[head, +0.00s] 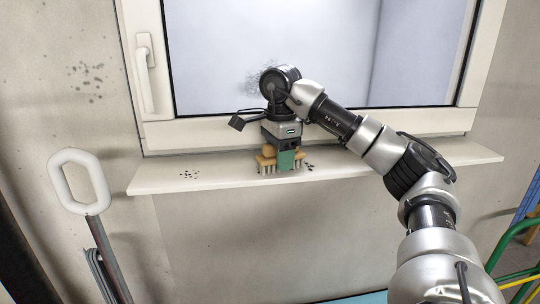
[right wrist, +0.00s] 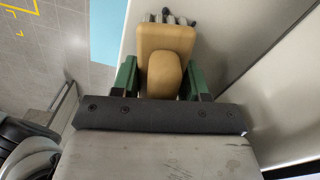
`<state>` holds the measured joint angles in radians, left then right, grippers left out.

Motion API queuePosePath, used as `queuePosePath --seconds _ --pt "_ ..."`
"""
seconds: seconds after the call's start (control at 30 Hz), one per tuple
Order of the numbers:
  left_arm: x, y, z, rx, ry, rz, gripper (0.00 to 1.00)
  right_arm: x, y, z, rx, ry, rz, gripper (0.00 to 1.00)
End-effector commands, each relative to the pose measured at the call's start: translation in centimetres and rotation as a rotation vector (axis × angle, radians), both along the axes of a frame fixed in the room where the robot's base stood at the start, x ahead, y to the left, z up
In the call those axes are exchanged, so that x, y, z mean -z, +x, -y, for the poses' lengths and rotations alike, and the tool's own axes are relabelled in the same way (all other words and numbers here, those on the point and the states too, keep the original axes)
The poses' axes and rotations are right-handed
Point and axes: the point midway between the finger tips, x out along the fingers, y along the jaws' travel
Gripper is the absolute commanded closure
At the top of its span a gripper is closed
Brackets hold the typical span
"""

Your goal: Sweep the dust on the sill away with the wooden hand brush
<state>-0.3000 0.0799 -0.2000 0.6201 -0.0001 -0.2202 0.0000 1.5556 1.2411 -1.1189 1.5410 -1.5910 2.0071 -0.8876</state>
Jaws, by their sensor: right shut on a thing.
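The pale window sill (head: 235,178) runs below the window. A small patch of dark dust specks (head: 188,174) lies on its left part. More dark specks (head: 309,167) lie just right of the brush. My right gripper (head: 279,157) is shut on the wooden hand brush (head: 265,162), bristles down at the sill; I cannot tell whether they touch it. In the right wrist view, the green fingers (right wrist: 163,82) sit on both sides of the rounded grip of the tan brush (right wrist: 166,40). Some bristles show beyond its far edge. My left gripper is not in view.
The window frame (head: 300,127) rises close behind the sill, with a handle (head: 147,65) at left. A dark smudge (head: 255,82) shows on the pane. A white loop handle (head: 80,180) on a pole stands at front left. Green tubing (head: 510,245) is at right.

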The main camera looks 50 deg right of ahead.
Motion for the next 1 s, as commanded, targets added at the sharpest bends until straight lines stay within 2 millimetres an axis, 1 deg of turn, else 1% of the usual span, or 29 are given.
queuePosePath --seconds 0.1,0.37,0.7,1.0 --pt "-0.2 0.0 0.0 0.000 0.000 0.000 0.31 0.0 -0.6 0.8 0.003 -0.001 -0.002 0.80" --pt "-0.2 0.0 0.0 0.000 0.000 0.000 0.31 0.1 -1.2 1.6 0.002 -0.001 -0.003 0.80" --pt "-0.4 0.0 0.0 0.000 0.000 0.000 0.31 0.2 -2.9 3.9 0.003 -0.003 -0.004 0.80" --pt "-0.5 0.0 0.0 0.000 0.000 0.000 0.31 0.2 -3.7 4.8 0.003 -0.001 -0.005 0.80"
